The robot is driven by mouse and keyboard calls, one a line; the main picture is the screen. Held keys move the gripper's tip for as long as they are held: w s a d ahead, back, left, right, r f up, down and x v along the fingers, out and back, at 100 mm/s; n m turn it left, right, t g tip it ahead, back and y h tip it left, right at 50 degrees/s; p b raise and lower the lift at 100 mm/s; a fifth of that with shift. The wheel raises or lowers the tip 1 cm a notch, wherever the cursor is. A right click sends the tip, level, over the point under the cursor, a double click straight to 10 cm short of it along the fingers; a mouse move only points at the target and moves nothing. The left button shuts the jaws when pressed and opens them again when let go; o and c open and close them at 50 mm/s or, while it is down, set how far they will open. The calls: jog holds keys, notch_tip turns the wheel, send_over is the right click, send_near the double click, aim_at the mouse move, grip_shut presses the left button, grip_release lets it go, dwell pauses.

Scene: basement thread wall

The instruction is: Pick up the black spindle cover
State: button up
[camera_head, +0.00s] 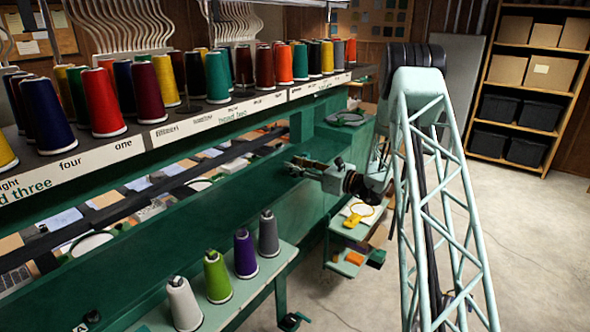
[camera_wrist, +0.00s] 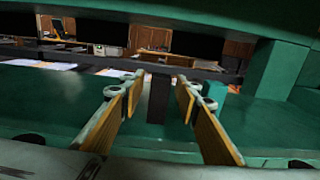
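My gripper (camera_head: 300,165) is stretched out to the left over the long green machine beam in the head view. In the wrist view my gripper (camera_wrist: 160,93) has its two yellow-padded fingers apart, with a gap between them. A dark upright block (camera_wrist: 157,99) shows in that gap, apart from both pads; I cannot tell whether it is the black spindle cover or how far off it is. In the head view a flat black round piece (camera_head: 346,118) lies on the green end of the machine. No other piece is clearly the spindle cover.
Rows of coloured thread cones (camera_head: 104,101) stand on a labelled shelf (camera_head: 190,126) above the beam (camera_head: 150,270). Several cones, including a purple one (camera_head: 245,254), stand on a front ledge. A small side table (camera_head: 350,232) holds a yellow item. The floor at right is open.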

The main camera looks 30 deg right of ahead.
aim_at(295, 160)
jog(key=c, duration=0.6)
jog(key=shift+r, duration=0.1)
jog(key=shift+r+p, duration=0.4)
jog(key=shift+r, duration=1.3)
jog(key=s+a, duration=0.2)
jog(key=s, duration=0.5)
jog(key=s+a+r+p, duration=0.1)
jog(key=s+a, duration=0.1)
jog(key=s, duration=0.6)
jog(key=shift+s+a+r, duration=0.2)
jog(key=shift+a, duration=0.05)
